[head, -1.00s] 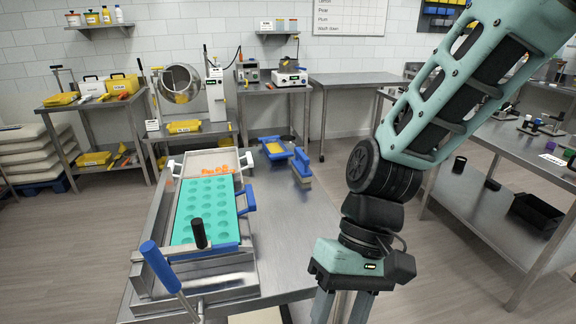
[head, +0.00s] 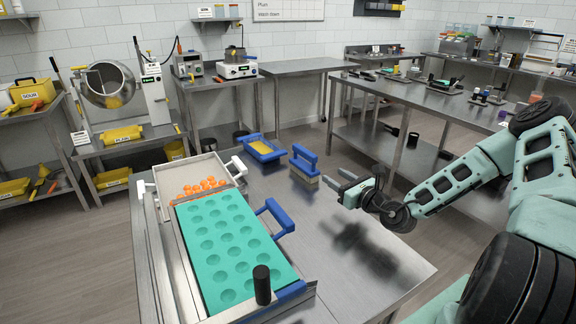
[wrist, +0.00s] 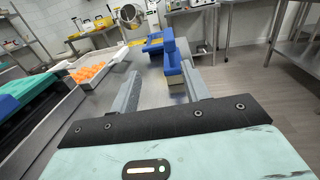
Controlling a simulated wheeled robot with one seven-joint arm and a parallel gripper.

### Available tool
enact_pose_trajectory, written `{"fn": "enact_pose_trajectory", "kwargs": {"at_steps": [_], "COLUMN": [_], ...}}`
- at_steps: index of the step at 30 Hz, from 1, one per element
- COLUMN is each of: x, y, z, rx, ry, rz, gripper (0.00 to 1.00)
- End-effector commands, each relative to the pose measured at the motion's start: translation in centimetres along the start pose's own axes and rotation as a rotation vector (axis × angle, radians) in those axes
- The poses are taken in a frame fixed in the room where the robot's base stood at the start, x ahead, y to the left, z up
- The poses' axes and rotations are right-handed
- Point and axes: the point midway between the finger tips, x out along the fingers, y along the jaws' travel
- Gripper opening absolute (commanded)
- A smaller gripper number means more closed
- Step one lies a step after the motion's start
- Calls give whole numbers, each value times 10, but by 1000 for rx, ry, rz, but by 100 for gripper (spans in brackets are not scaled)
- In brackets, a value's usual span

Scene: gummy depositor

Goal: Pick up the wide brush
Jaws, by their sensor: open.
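The wide brush (head: 305,162) has a blue handle and block with pale bristles below. It stands bristles down on the steel table, near its far edge. My gripper (head: 343,181) is open and empty, to the right of the brush and apart from it in the head view. In the wrist view the brush (wrist: 174,68) shows ahead between the two grey fingers (wrist: 160,72), nearer the right finger. Its lower part is partly hidden by that finger.
A blue tray with yellow inside (head: 262,151) lies just left of the brush. A teal mould (head: 225,245) with blue handles and a pan of orange pieces (head: 200,175) fill the table's left side. The table's right side (head: 370,270) is clear.

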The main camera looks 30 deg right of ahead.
Motion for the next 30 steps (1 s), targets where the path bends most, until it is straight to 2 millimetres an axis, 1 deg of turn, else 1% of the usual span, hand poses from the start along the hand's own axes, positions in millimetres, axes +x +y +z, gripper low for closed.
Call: {"fn": "enact_pose_trajectory", "kwargs": {"at_steps": [1,5,15,18,21,26,30], "x": [-1,12,83,100,112,121,137], "y": [-7,-11,-13,-14,-14,-15,-18], "z": [-4,-4,-3,-3,-4,-4,3], "rx": [12,17,17,17,16,15,16], "ry": [4,6,7,7,7,7,6], "rz": [-27,-41,-37,-37,-36,-37,-37], "gripper": [46,46,46,46,46,46,46]}}
